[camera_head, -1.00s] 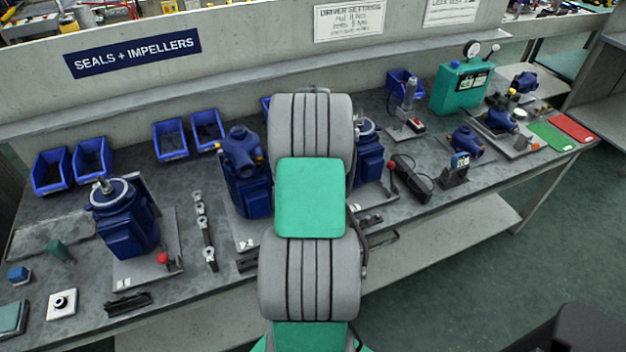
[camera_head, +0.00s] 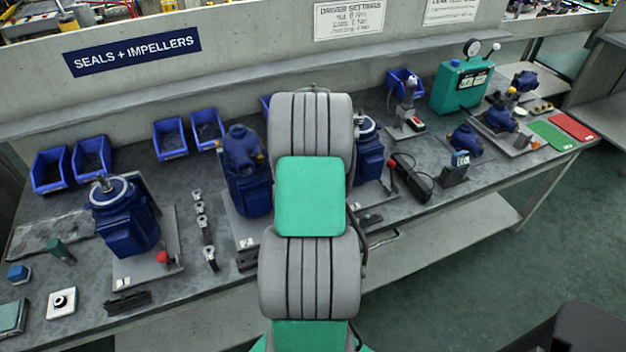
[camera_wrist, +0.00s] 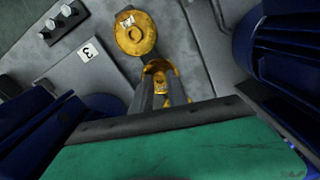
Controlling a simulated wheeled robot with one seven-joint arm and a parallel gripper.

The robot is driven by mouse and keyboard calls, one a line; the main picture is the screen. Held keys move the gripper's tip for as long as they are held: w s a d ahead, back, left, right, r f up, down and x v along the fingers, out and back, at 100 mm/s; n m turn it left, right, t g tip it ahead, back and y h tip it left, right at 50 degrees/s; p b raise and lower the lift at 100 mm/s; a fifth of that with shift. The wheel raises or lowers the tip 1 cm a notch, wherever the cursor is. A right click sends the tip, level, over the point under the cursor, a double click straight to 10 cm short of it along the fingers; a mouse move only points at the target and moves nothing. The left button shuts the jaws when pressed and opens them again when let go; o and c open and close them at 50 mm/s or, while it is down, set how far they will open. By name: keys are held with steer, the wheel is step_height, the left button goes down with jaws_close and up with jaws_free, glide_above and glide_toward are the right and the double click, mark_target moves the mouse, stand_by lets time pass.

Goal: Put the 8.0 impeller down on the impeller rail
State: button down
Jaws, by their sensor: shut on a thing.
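In the wrist view my gripper (camera_wrist: 160,92) points down with its two grey fingers shut on a small yellow-brass part, which I take to be the 8.0 impeller (camera_wrist: 160,72). A round brass disc (camera_wrist: 135,35) with a small white tag shows just past the fingertips. I cannot tell whether it is joined to the held part, and I cannot read the tag. In the head view my own arm hides the gripper and the held part. I cannot make out the impeller rail for certain in either view.
A grey plate marked 3 (camera_wrist: 110,62) and a dark block with pale knobs (camera_wrist: 62,22) lie near the gripper. Blue pump bodies (camera_wrist: 25,125) crowd both sides.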

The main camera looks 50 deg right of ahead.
steer(key=c, duration=1.2)
jaws_free()
steer(key=shift+c, duration=0.2)
step_height(320, 180, up, 9)
steer(key=p, duration=0.6)
